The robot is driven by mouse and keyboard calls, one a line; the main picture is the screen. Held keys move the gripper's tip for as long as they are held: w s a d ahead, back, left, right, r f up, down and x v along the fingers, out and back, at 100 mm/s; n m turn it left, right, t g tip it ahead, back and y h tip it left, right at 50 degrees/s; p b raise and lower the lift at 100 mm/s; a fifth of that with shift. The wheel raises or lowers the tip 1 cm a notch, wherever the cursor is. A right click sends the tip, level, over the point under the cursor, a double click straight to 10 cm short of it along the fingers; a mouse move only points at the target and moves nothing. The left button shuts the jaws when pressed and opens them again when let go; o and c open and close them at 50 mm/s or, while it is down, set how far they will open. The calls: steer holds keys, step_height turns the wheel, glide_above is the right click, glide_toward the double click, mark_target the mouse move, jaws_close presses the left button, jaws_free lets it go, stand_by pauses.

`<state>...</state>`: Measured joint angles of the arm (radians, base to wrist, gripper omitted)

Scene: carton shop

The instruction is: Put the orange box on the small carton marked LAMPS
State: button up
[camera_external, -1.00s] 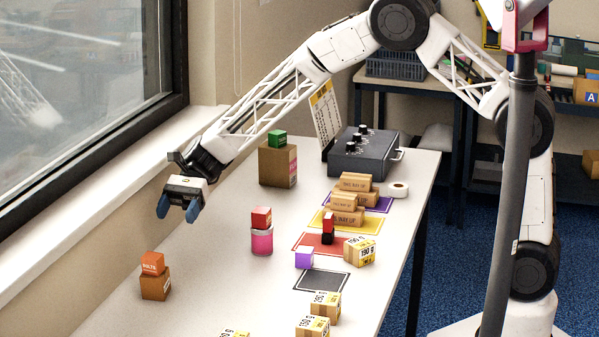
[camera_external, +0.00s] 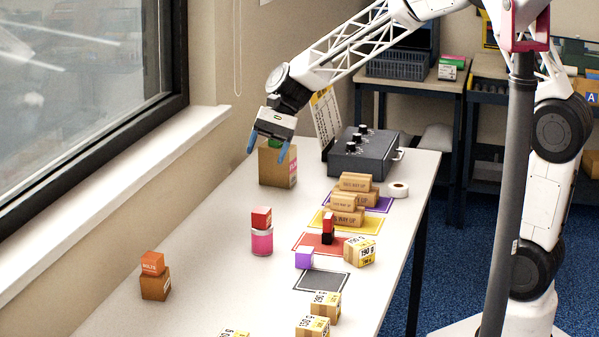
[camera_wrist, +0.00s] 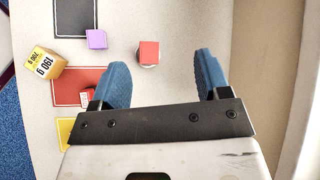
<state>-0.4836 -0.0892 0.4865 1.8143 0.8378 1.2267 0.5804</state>
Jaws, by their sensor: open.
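The orange box (camera_external: 152,263) sits on top of a small brown carton (camera_external: 155,286) at the left front of the table. Its pale lettering looks like BOLTS but is hard to read. I cannot read LAMPS on any carton. A taller brown carton (camera_external: 271,171) stands farther back, with a reddish mark on its side. My gripper is open and empty, raised at that carton in the outside view. In the wrist view, its fingers (camera_wrist: 160,62) are spread with nothing between them.
A red box (camera_external: 261,217) sits on a pink tin (camera_external: 262,242); its top also shows in the wrist view (camera_wrist: 149,51). Coloured mats, a purple box (camera_external: 304,258), yellow-labelled cartons (camera_external: 359,251) and a grey control box (camera_external: 362,155) occupy the right. The table's left middle is clear.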

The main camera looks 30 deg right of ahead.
steer(key=s+d+r+n+t+h, duration=0.1)
steer(key=s+d+r, duration=0.15)
steer(key=d, duration=0.55)
steer(key=s+d+r+n+t+h, duration=0.1)
steer(key=s+d+t, duration=0.15)
steer(key=d, duration=0.45)
steer(key=s+d+r+n+t+h, duration=0.1)
steer(key=s+d+r, duration=0.15)
steer(key=d, duration=0.55)
steer(key=s+d+f+n+t+h, duration=0.1)
steer(key=s+d+n+t+h, duration=0.1)
steer(key=s+d, duration=1.3)
steer(key=d+t+h, duration=0.1)
steer(key=d+h, duration=0.1)
steer(key=d, duration=0.2)
steer(key=shift+s+f+n, duration=0.2)
steer(key=shift+f+n, duration=0.05)
steer(key=shift+n, duration=0.15)
